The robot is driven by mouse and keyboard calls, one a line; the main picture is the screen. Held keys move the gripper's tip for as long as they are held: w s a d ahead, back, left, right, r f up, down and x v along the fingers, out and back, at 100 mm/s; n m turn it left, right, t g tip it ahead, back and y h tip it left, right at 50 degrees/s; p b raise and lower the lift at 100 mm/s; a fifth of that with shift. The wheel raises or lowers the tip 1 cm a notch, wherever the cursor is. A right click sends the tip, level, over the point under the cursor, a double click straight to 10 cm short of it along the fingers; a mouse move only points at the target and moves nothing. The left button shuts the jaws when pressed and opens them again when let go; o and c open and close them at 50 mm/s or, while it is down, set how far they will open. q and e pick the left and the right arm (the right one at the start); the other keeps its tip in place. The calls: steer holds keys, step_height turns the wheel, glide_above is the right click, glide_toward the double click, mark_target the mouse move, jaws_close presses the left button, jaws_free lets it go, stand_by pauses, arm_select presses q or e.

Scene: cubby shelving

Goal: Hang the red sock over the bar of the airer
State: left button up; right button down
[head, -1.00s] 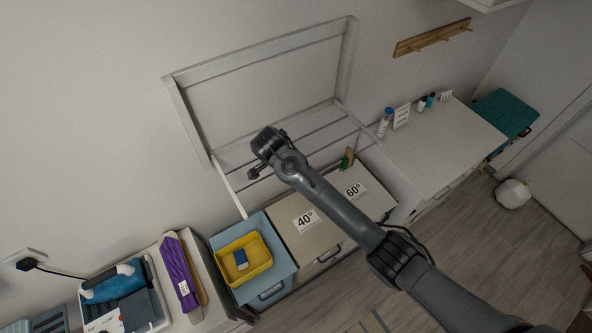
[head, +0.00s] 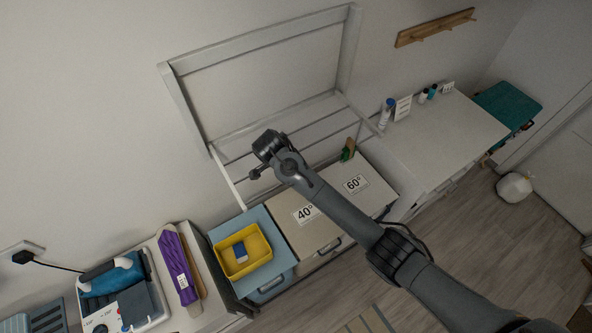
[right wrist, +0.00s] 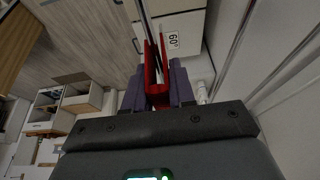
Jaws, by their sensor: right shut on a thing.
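The red sock (right wrist: 150,78) shows in the right wrist view, between the two dark fingers of my right gripper (right wrist: 158,88), which is shut on it. A thin pale bar (right wrist: 148,25) runs up the picture from the sock, with red on both sides of its near end. I cannot tell whether the sock rests on the bar. In the head view the white airer (head: 346,50) stands against the wall with several thin bars low in front. My right arm reaches its left part; the fingertips and sock are hidden there. My left gripper is not in view.
Below the airer are a 40° bin (head: 305,214), a 60° bin (head: 356,183) and a yellow tray (head: 229,268). A green-and-brown brush-like item (head: 348,150) is close to the bars. Bottles (head: 387,112) stand on the white worktop (head: 440,140).

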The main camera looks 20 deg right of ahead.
steer(key=shift+f+b, duration=0.65)
steer(key=shift+f, duration=1)
steer(key=shift+f, duration=0.15)
steer(key=c, duration=0.9)
jaws_free()
steer(key=shift+o, duration=0.2)
